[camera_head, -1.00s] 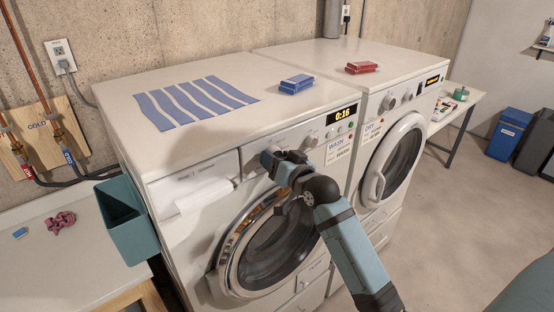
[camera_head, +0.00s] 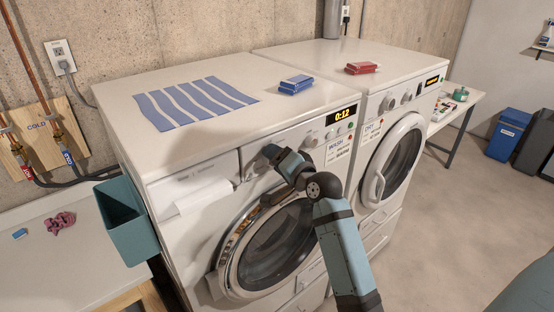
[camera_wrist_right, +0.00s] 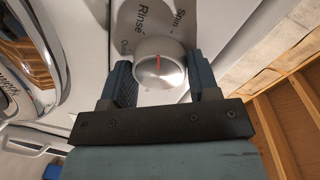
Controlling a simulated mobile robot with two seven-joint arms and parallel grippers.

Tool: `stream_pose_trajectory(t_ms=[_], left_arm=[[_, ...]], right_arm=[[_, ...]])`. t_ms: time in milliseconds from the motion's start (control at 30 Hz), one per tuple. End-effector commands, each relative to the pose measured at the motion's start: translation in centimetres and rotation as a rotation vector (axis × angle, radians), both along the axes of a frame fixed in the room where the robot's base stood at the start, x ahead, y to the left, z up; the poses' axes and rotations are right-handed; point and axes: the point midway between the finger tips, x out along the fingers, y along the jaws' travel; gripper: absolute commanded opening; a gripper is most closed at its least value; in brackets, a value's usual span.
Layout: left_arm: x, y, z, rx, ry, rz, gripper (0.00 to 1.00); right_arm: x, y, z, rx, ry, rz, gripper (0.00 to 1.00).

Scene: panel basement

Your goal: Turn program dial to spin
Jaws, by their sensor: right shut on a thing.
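The washer (camera_head: 195,170) stands at the left, with a lit display (camera_head: 342,114) reading 0:12. My right gripper (camera_head: 271,153) is at its control panel, over the program dial, which it hides in the head view. In the right wrist view the silver program dial (camera_wrist_right: 160,64) sits between the two fingers of my right gripper (camera_wrist_right: 163,84), which is shut on it. The dial's red pointer line points up in the picture, between the printed words Rinse (camera_wrist_right: 147,20) and Spin (camera_wrist_right: 180,22). My left gripper is not in view.
The dryer (camera_head: 405,135) stands right of the washer. A blue box (camera_head: 296,85) and striped cloth (camera_head: 195,101) lie on the washer top, a red box (camera_head: 362,68) on the dryer. A teal bin (camera_head: 125,215) hangs at the washer's left side.

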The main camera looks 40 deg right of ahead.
Motion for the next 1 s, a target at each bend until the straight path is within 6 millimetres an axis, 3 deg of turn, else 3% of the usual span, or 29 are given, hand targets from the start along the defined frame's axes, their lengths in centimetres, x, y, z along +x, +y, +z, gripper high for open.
stream_pose_trajectory(t_ms=[567,600,667,1000], left_arm=[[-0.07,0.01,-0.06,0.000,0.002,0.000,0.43],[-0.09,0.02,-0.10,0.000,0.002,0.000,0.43],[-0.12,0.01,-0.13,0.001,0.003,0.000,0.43],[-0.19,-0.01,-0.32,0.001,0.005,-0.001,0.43]], right_arm=[[0.00,-0.01,0.04,0.029,0.002,0.000,0.32],[0.00,0.00,0.04,0.029,0.002,0.000,0.65],[0.00,0.00,0.04,0.029,0.002,0.000,0.78],[-0.28,-0.03,-0.03,0.029,0.003,-0.001,0.81]])
